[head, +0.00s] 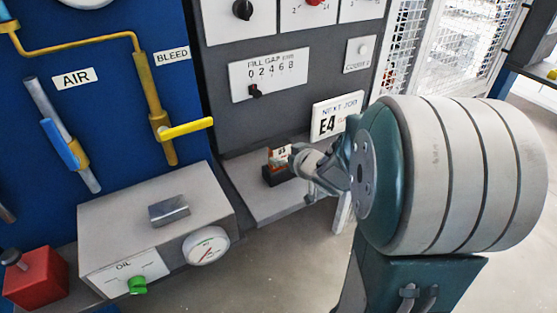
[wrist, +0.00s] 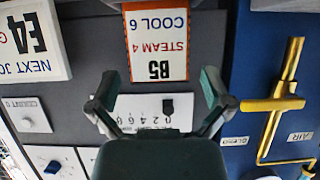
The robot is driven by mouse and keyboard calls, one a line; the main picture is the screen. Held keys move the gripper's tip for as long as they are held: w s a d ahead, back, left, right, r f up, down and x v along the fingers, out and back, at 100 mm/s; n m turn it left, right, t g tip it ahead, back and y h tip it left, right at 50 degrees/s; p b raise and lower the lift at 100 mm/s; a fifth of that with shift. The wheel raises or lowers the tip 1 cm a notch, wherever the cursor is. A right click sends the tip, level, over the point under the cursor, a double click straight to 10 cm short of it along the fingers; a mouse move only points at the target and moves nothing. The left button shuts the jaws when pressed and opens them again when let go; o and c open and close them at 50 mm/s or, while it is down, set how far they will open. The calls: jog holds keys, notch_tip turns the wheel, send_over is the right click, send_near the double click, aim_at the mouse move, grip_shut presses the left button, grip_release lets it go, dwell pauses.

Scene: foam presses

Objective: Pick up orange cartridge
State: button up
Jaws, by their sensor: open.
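The orange cartridge (head: 279,154) stands upright in a small black holder (head: 272,176) on the grey ledge below the panel. It has a white label; in the wrist view the cartridge (wrist: 158,48) shows upside down, reading B5, STEAM 4, COOL 6, with an orange edge. My gripper (head: 308,190) is just right of the cartridge in the head view and partly overlaps its holder. In the wrist view my gripper (wrist: 158,88) is open and empty, its two fingers spread wider than the cartridge, which lies beyond the fingertips. I cannot tell the exact gap.
A white NEXT JOB E4 sign (head: 338,114) stands close behind my gripper. A fill gap scale (head: 268,74) is on the panel above. A grey oil box (head: 155,228) with a gauge (head: 206,246) stands to the left. Bare ledge (head: 255,207) lies in front of the holder.

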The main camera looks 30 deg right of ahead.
aim_at(281, 154)
jog(key=x, duration=0.3)
jog(key=shift+w+f, duration=0.2)
jog(key=shift+w, duration=0.1)
jog(key=shift+w+d+f, duration=0.1)
jog(key=shift+w+d, duration=0.05)
jog(key=shift+w, duration=0.1)
jog(key=c, duration=0.9)
